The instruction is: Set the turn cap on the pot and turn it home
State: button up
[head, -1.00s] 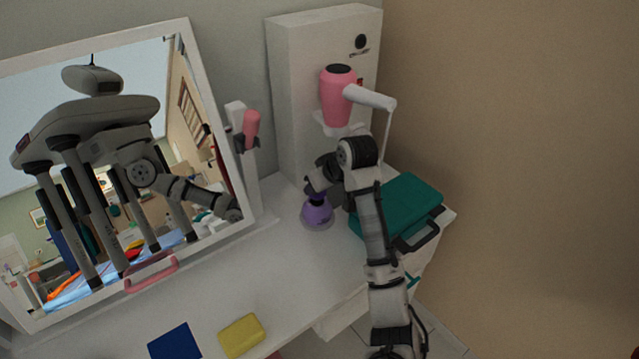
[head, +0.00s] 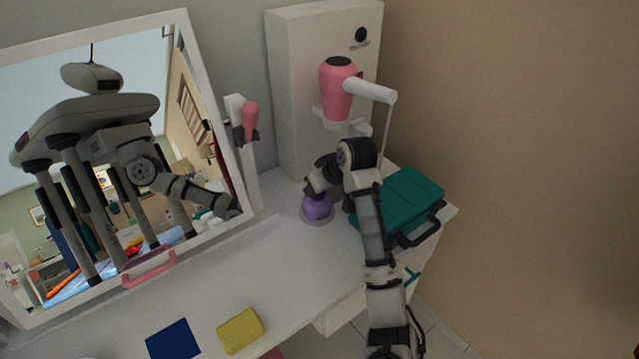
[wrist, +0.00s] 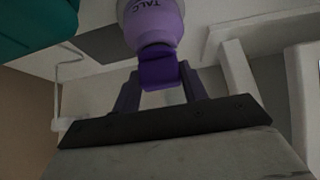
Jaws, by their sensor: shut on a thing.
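The lilac pot (head: 317,208) stands upright on the white dresser top, left of the teal case. In the wrist view the pot (wrist: 152,22) shows the word TALC on its side. My gripper (head: 318,188) is directly above the pot. In the wrist view the darker purple turn cap (wrist: 158,73) is between the two fingers of my gripper (wrist: 160,82), which is shut on it. The cap lines up with the pot's neck and appears to meet it. I cannot tell whether its thread is engaged. In the head view my gripper hides the cap.
The teal case (head: 405,203) with a dark handle lies close to the right of my arm. A pink hair dryer (head: 338,90) hangs on a white cabinet (head: 295,90) behind. A mirror (head: 190,110) stands at left. A yellow block (head: 241,331) and a blue square (head: 173,340) lie in front.

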jog(key=shift+f, duration=0.3)
jog(key=o, duration=1.1)
jog(key=b+v, duration=0.2)
jog(key=v, duration=1.2)
jog(key=shift+f, duration=0.1)
